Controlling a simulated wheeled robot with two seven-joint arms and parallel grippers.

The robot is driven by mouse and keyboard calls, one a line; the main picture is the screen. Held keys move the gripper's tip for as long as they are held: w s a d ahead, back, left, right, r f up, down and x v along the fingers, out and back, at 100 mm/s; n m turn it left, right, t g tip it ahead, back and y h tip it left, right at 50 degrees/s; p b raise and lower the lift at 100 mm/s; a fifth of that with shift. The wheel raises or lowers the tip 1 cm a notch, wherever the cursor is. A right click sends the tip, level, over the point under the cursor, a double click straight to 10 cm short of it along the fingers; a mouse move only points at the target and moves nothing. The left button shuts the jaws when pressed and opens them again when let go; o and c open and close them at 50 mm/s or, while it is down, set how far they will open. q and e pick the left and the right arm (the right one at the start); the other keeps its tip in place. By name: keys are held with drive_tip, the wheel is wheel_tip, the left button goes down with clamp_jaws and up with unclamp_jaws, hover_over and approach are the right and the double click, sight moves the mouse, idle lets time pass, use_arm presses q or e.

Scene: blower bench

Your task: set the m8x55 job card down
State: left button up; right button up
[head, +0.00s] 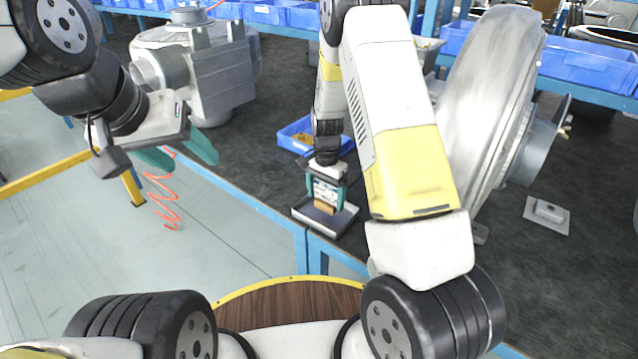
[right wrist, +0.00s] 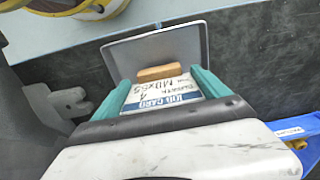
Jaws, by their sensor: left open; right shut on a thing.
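My right gripper (head: 327,190) is shut on the job card (head: 326,194), a white card with a blue band. In the right wrist view the card (right wrist: 165,98) sits between the teal fingers, reading "JOB CARD" upside down; its handwritten size is hard to read surely. A brown wooden piece (right wrist: 158,72) shows at the card's far edge; I cannot tell whether it is joined to it. Card and gripper are over a shallow grey tray (head: 343,222); whether the card touches the tray is unclear. My left gripper (head: 178,152) is open and empty, away at the upper left.
A blue bin (head: 290,137) stands just behind the tray. A grey machine housing (head: 215,75) stands at the back left. The blue bench edge (head: 265,212) runs close to the tray.

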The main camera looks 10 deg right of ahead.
drive_tip(key=shift+f, duration=1.05)
drive_tip(key=shift+f, duration=0.15)
drive_tip(key=o, duration=1.2)
